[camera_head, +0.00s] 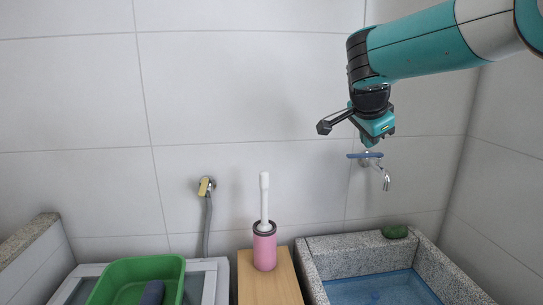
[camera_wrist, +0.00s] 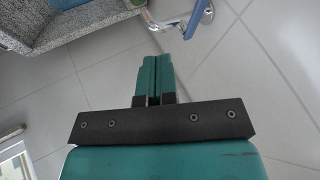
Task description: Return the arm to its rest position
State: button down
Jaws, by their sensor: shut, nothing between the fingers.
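My gripper (camera_head: 369,143) hangs at the end of my teal and black arm, in the upper right of the head view. It is in front of the tiled wall, just above the tap, and holds nothing. In the wrist view my gripper (camera_wrist: 154,62) shows its two teal fingers pressed together with no object between them. The tap (camera_head: 372,160) with a blue handle is on the wall close below the gripper in the head view. The tap also shows at the top of the wrist view (camera_wrist: 200,18). I cannot tell the exact gap between them.
A granite sink (camera_head: 345,245) with a blue basin stands at lower right, a green item (camera_head: 395,232) on its rim. A pink brush holder (camera_head: 264,250) with a white-handled brush stands on a wooden board (camera_head: 262,289). A green tub (camera_head: 125,272) is at lower left. Open air lies left of my gripper.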

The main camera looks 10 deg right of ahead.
jog(key=s+a+f+n+g+y, duration=0.2)
jog(key=s+a+n, duration=0.3)
jog(key=s, duration=0.6)
jog(key=s+a+f+n+g+y, duration=0.1)
jog(key=s+a+f+n+y, duration=0.2)
jog(key=s+n, duration=0.7)
jog(key=s+a+f+n+g+y, duration=0.2)
jog(key=s+a+n, duration=0.5)
jog(key=s, duration=0.6)
notch_tip(320, 180, down, 3)
jog(key=shift+s+a+r+n+g+y, duration=0.15)
jog(key=shift+s+a+n+g+y, duration=0.2)
jog(key=shift+n+y, duration=0.4)
